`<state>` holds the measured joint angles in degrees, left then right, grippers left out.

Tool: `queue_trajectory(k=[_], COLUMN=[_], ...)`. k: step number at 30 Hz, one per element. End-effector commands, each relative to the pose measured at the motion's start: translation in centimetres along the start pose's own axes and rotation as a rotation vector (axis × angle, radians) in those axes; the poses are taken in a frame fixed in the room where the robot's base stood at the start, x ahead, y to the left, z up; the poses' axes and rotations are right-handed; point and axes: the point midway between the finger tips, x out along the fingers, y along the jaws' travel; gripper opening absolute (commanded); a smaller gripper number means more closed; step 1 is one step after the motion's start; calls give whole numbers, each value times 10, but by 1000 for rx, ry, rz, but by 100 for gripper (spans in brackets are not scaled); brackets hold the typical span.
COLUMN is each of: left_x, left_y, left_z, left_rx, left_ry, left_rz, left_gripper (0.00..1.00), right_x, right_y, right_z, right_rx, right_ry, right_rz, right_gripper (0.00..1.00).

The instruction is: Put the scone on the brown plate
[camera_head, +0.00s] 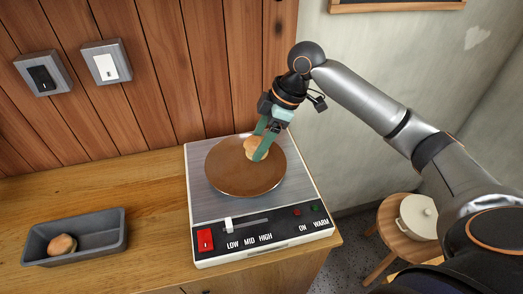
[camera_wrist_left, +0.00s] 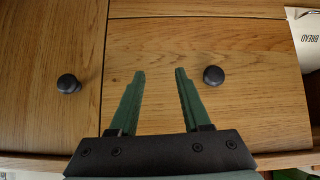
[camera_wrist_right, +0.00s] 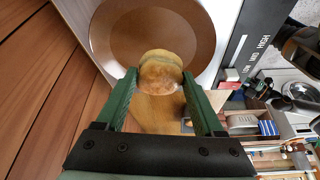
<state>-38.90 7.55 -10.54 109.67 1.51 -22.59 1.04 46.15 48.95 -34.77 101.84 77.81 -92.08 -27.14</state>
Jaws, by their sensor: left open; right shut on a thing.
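The scone (camera_head: 255,146), round and golden, is between the fingers of my right gripper (camera_head: 261,144), which is shut on it. It sits over the far right part of the brown plate (camera_head: 228,177); I cannot tell whether it touches the plate. In the right wrist view the scone (camera_wrist_right: 160,72) is at the fingertips, with the brown plate (camera_wrist_right: 112,40) behind it. My left gripper (camera_wrist_left: 158,72) is open and empty in front of a wooden cabinet front, and is outside the head view.
The plate lies on a warming unit (camera_head: 205,213) with a slider and a red switch. A grey tin (camera_head: 98,238) holding a round bun (camera_head: 62,244) stands at left on the wooden counter (camera_head: 140,190). A white pot (camera_head: 418,216) sits on a stool at right.

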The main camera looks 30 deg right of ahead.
Motion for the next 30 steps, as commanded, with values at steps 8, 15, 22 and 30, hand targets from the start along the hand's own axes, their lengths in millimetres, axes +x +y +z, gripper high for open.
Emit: queue_trajectory(k=[8, 15, 22, 30], left_x=[0, -1, -1, -2], left_y=[0, 0, 0, 0], left_z=[0, -1, -1, -2], left_rx=[0, 0, 0, 0], left_ry=[0, 0, 0, 0], left_rz=[0, 0, 0, 0], left_gripper=[48, 48, 48, 48], right_x=[15, 43, 47, 50], right_y=[15, 19, 20, 20], right_z=[12, 27, 28, 29], right_rx=[-1, 0, -3, -2], right_ry=[0, -2, 0, 0], right_rz=[-1, -2, 1, 0], right_gripper=[16, 16, 16, 80])
